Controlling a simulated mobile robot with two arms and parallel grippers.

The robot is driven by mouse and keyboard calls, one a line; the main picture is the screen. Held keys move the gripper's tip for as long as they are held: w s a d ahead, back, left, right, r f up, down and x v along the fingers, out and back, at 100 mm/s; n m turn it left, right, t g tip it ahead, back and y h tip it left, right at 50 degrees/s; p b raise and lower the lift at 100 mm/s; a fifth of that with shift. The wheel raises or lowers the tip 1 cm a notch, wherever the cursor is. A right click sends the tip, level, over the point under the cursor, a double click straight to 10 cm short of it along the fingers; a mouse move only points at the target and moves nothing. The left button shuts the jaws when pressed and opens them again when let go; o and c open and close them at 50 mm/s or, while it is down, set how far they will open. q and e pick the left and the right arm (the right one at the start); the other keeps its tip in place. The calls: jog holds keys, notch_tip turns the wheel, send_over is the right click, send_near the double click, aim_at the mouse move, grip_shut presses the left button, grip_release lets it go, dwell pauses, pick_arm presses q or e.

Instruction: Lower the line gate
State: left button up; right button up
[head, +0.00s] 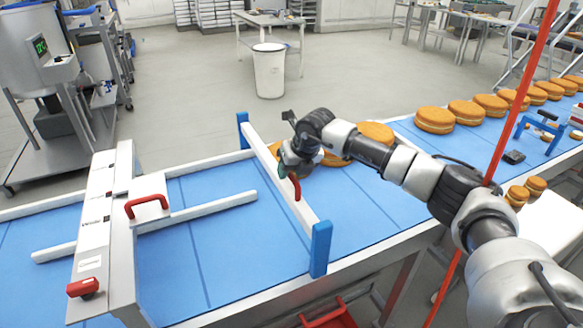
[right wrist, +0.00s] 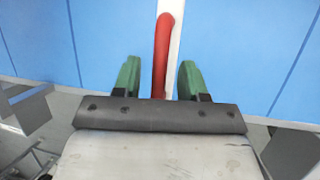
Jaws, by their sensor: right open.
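The line gate is a white bar (head: 308,214) with a blue upright at each end, crossing the blue conveyor belt. Its near blue upright (head: 320,250) and far blue upright (head: 242,130) stand at the belt's two sides. I cannot tell how high the bar is above the belt. A red handle (head: 296,187) is on the bar; it also shows in the right wrist view (right wrist: 161,58). My right gripper (head: 290,170) is at the handle. In the right wrist view its green fingers (right wrist: 157,78) are open, one on either side of the handle, with gaps. My left gripper is out of view.
Filled round cakes (head: 434,119) line the belt beyond the gate, some partly behind my right arm. A white machine frame with a red handle (head: 147,205) spans the belt at left. White rails (head: 195,212) run along the belt. The belt between frame and gate holds no cakes.

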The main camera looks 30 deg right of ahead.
aim_at(292, 201)
grip_shut()
notch_tip(292, 201, down, 11)
jog(key=b, duration=0.8)
jog(key=shift+s+f+b, duration=0.15)
jog(key=shift+b, duration=0.2)
grip_release()
jog(key=b+v, duration=0.2)
jog(key=v, duration=0.8)
jog(key=shift+r, duration=0.35)
